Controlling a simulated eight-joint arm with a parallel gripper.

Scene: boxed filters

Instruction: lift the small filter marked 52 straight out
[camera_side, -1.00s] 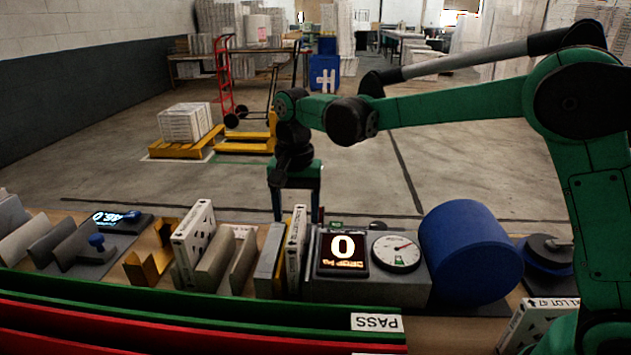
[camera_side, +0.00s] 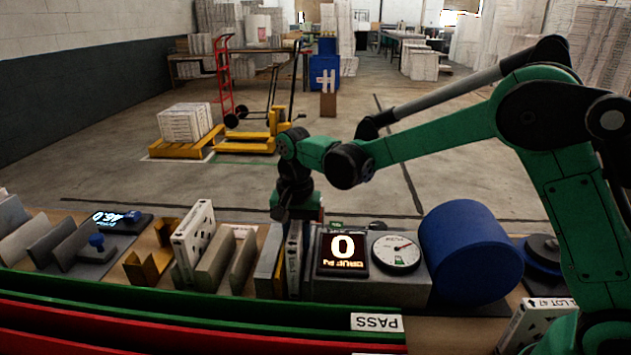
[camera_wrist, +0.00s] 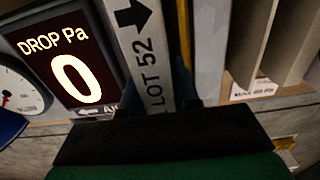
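The small filter marked LOT 52 (camera_wrist: 143,60) stands upright on edge, its lettered edge and a black arrow facing the wrist camera. In the side view the filter (camera_side: 294,262) stands between a grey-and-yellow divider and the gauge box, in shadow under my gripper. My gripper (camera_wrist: 158,92) points down over it. One blue finger lies close along each side of the filter, with no clear gap in the wrist view, so it appears shut on it. The fingertips are hidden in the side view. The filter is still low in its slot.
The gauge box's display (camera_side: 342,251) reads 0, beside a round dial (camera_side: 396,253). A blue cylinder (camera_side: 470,250) stands right of it. Another white filter (camera_side: 194,238) stands in a rack at left. Green and red trays (camera_side: 200,318) run along the front.

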